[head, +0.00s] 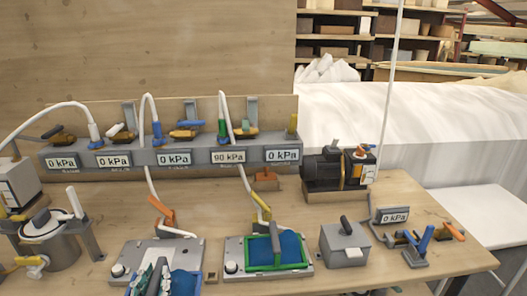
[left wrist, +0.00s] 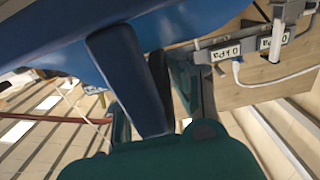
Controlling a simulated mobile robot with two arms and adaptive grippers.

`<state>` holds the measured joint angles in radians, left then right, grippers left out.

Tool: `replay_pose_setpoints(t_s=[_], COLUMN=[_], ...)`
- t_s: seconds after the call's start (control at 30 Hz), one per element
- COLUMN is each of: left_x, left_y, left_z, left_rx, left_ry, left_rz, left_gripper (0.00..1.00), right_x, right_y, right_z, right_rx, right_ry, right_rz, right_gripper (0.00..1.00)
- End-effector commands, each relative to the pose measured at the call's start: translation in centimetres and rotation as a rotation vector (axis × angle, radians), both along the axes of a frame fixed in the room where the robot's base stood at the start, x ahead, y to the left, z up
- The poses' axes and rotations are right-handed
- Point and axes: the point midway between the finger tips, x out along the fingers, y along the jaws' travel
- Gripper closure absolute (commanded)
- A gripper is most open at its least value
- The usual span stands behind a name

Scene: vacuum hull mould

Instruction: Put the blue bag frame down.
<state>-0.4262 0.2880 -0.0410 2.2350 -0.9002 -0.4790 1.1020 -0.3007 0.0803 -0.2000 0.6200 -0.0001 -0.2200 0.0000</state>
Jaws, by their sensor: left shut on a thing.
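The blue bag frame (head: 182,284) is at the bottom of the head view, with its blue bag, in front of or over the left grey plate (head: 130,252). My left gripper (head: 155,277) is shut on it. In the left wrist view the blue frame (left wrist: 60,38) fills the upper left, against my left gripper's fingers (left wrist: 140,85). I cannot tell whether the frame touches the plate. The lower part of frame and gripper is cut off by the picture edge. My right gripper is not in view.
A green frame with a blue bag (head: 277,266) lies on the middle plate (head: 236,284). A grey box with handle (head: 344,245) stands to its right. A grey manifold (head: 130,158) with hoses and gauges runs along the back; one gauge reads 90 kPa. A pump (head: 335,170) stands back right.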

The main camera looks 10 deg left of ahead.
Motion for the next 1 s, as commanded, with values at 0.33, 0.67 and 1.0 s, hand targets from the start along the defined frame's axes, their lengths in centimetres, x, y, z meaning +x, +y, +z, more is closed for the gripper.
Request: replay_pose_setpoints(t_s=[0.33,0.67,1.0], left_x=[-6.9,-8.5,-2.4], left_y=[-9.5,-11.4,-4.2], left_z=[-0.6,0.4,-0.7], left_rx=[-0.014,0.0,0.008], left_ry=[0.016,-0.008,0.013], left_rz=[-0.187,-0.223,-0.095], left_gripper=[1.0,1.0,1.0], right_x=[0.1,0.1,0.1], right_y=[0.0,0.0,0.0], right_z=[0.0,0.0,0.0], right_rx=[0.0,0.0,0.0], right_ry=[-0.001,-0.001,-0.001], right_rz=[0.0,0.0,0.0], right_gripper=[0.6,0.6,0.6])
